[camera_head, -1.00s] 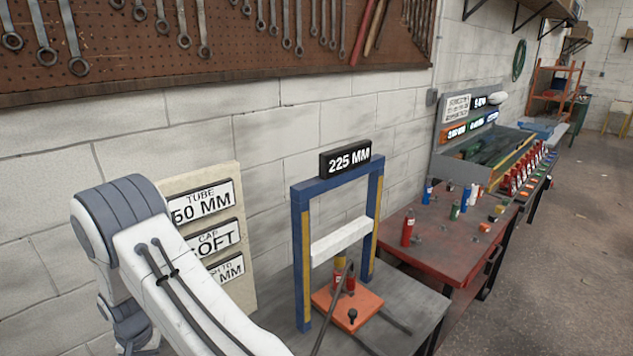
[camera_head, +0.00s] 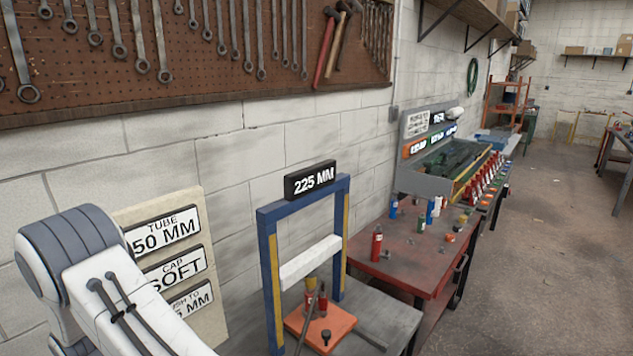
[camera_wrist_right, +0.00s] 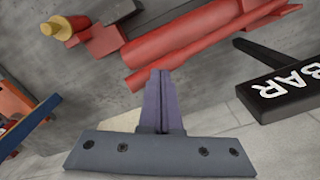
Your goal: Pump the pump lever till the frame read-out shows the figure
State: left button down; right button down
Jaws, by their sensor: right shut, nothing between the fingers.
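The frame read-out (camera_head: 311,180) reads "225 MM" on top of the blue press frame (camera_head: 268,265). A white crossbar (camera_head: 309,261) spans the frame above an orange base plate (camera_head: 320,330) with red cylinders (camera_head: 322,301). A thin dark rod (camera_head: 308,322) rises beside the plate; I cannot tell whether it is the pump lever. In the right wrist view my right gripper (camera_wrist_right: 157,78) is shut and empty, near long red bars (camera_wrist_right: 195,42); which part they are is unclear. A black block marked "BAR" (camera_wrist_right: 285,90) lies to their right. My left gripper is out of view.
My white arm covers the lower left. A red table (camera_head: 420,265) with small bottles stands right of the grey bench (camera_head: 385,318). Open floor lies to the right.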

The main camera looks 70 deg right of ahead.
notch_tip(320, 180, down, 8)
jog(key=b, duration=0.5)
jog(key=shift+f+b, duration=0.1)
jog(key=shift+b, duration=0.3)
notch_tip(320, 180, up, 8)
jog(key=p, duration=0.6)
jog(key=shift+r, duration=0.2)
jog(key=shift+f, duration=0.1)
notch_tip(320, 180, down, 9)
jog(key=b, duration=0.6)
jog(key=shift+r, duration=0.2)
notch_tip(320, 180, up, 9)
jog(key=p, duration=0.6)
jog(key=shift+f, duration=0.15)
jog(key=shift+r+p, duration=2.1)
jog(key=shift+r, duration=0.45)
